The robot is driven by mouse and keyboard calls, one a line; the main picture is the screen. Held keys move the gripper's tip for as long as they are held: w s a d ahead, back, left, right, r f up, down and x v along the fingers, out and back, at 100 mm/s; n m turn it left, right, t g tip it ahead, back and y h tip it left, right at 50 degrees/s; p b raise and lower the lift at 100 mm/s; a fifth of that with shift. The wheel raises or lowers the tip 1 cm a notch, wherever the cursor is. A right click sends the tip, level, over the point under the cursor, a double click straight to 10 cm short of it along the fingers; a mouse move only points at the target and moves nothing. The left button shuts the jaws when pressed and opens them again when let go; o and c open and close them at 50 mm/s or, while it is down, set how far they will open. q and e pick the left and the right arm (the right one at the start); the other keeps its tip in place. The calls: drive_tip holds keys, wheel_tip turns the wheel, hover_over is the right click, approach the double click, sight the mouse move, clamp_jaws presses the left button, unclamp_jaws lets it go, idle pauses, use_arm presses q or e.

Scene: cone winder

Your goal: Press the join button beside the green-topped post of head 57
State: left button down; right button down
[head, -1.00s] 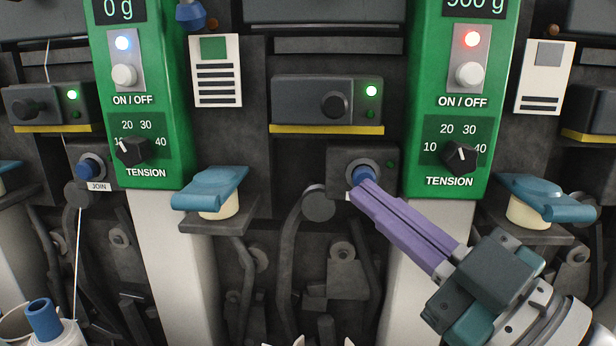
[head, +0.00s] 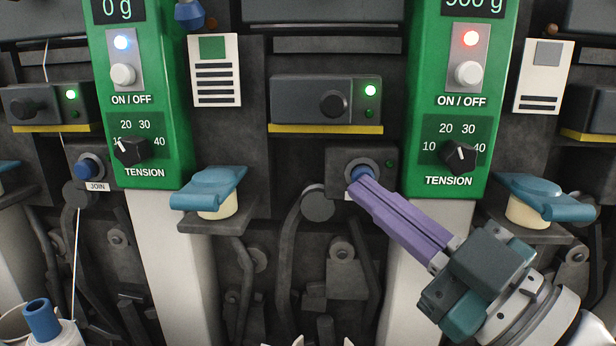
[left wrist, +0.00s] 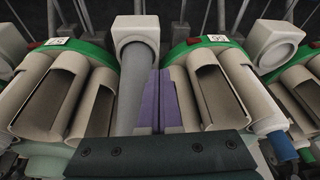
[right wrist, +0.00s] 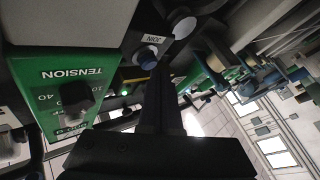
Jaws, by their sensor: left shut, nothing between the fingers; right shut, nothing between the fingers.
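A blue join button (head: 360,172) in a metal ring sits on a dark box left of a green-topped post (head: 421,110), which has a red light and a TENSION dial. No head number is readable in the head view. My right gripper (head: 358,184) is shut and empty, its purple fingertips at the button and covering its lower part. Contact cannot be made out. The right wrist view shows the button (right wrist: 147,57) beside a JOIN label, just past the fingertips (right wrist: 158,72). My left gripper (left wrist: 158,78) is shut and empty, in front of cream tubes.
Another green post (head: 141,90) with a blue light stands to the left, with its own JOIN button (head: 88,169). Blue-topped brackets (head: 210,187) and (head: 545,196) jut out at either side. A yellow-edged box (head: 326,99) is above the button.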

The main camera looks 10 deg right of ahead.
drive_tip(key=shift+w+d, duration=0.1)
drive_tip(key=shift+w, duration=0.3)
idle(0.3)
drive_tip(key=shift+s, duration=0.15)
drive_tip(key=shift+s+a+p, duration=0.25)
drive_tip(key=shift+s+p, duration=0.1)
drive_tip(key=shift+s, duration=0.35)
drive_tip(key=shift+s+a+p, duration=0.25)
drive_tip(key=shift+s+p, duration=0.1)
drive_tip(key=shift+s, duration=0.45)
drive_tip(key=shift+s+a+p, duration=0.2)
drive_tip(key=shift+s+p, duration=0.15)
drive_tip(key=shift+s, duration=0.45)
drive_tip(key=shift+s+a+p, duration=0.25)
drive_tip(key=shift+s+p, duration=0.1)
drive_tip(key=shift+s, duration=0.45)
